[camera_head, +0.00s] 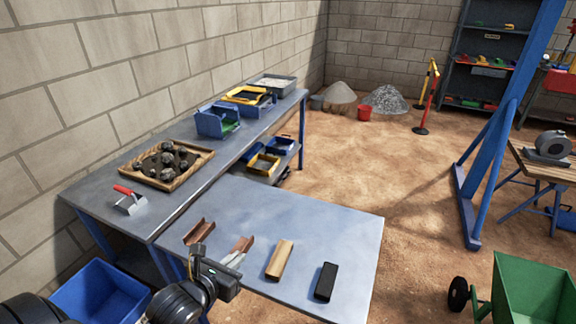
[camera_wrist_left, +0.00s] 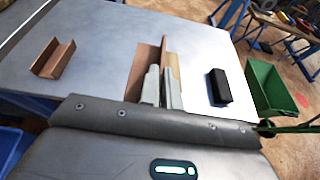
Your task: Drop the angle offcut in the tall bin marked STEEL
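The angle offcut (camera_head: 243,243) is a rusty brown L-shaped piece lying on the near grey table. In the left wrist view the offcut (camera_wrist_left: 145,62) has one flat leg and one upright leg. My left gripper (camera_head: 234,259) is low over the table at the offcut. In the left wrist view my left gripper's fingers (camera_wrist_left: 161,86) are close together, with the upright leg between them, so they look shut on it. My right gripper is not in view. No STEEL marking is readable; a blue bin (camera_head: 98,292) stands at the lower left.
On the near table (camera_head: 340,225) are a rusty channel piece (camera_head: 199,232), a wooden block (camera_head: 280,260) and a black block (camera_head: 326,281). The long bench holds a trowel (camera_head: 128,200), a stone tray (camera_head: 166,164) and bins. A green container (camera_head: 535,292) stands right; dirt floor lies between.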

